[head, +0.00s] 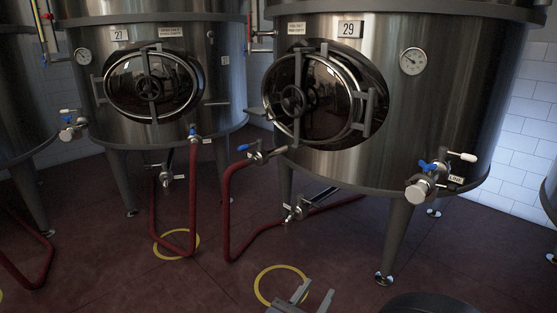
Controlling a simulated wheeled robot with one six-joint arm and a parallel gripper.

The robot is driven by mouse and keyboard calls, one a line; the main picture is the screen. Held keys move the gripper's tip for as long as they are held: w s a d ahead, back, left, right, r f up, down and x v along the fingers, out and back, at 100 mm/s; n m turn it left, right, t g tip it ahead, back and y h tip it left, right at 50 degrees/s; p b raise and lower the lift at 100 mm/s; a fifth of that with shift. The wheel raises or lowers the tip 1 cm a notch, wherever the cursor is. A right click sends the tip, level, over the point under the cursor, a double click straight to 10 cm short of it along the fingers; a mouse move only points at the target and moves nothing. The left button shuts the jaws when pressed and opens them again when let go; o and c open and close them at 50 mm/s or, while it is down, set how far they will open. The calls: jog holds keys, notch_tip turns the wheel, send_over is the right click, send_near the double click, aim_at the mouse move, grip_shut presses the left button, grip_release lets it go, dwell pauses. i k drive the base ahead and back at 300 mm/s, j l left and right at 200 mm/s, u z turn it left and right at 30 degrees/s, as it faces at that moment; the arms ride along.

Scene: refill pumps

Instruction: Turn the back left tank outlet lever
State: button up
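Tank 27 (120,85) stands at the back left, a steel tank on legs with a round dark hatch. A small valve with a blue lever (193,132) sits low on its front right, with a red hose below it. Another valve with a blue handle (68,120) is at its left side. A small fitting (167,177) hangs beneath the tank. I cannot tell for certain which of these is the named outlet. My gripper (312,297) is at the bottom edge, low and far in front of the tanks. Its two fingers are apart with nothing visible between them.
Tank 29 (440,110) stands nearer on the right, with blue-levered valves at its left (243,148) and right (427,166). Red hoses (228,215) loop down to the floor. Yellow rings (262,277) mark the dark red floor. A dark round object (430,304) is at the bottom right.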

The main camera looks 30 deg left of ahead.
aim_at(259, 142)
jog(key=i+j+z, duration=0.1)
jog(key=j, duration=0.35)
jog(key=i+j+z, duration=0.1)
jog(key=j, duration=0.35)
jog(key=i+j, duration=0.25)
jog(key=j, duration=0.2)
jog(key=i+j+z, duration=0.15)
jog(key=j, duration=0.3)
jog(key=i+j+z, duration=0.1)
jog(key=j, duration=0.35)
jog(key=i+j, duration=0.1)
jog(key=j, duration=0.35)
jog(key=i+j, duration=0.1)
jog(key=j, duration=0.4)
jog(key=i+j, duration=0.1)
jog(key=j, duration=0.35)
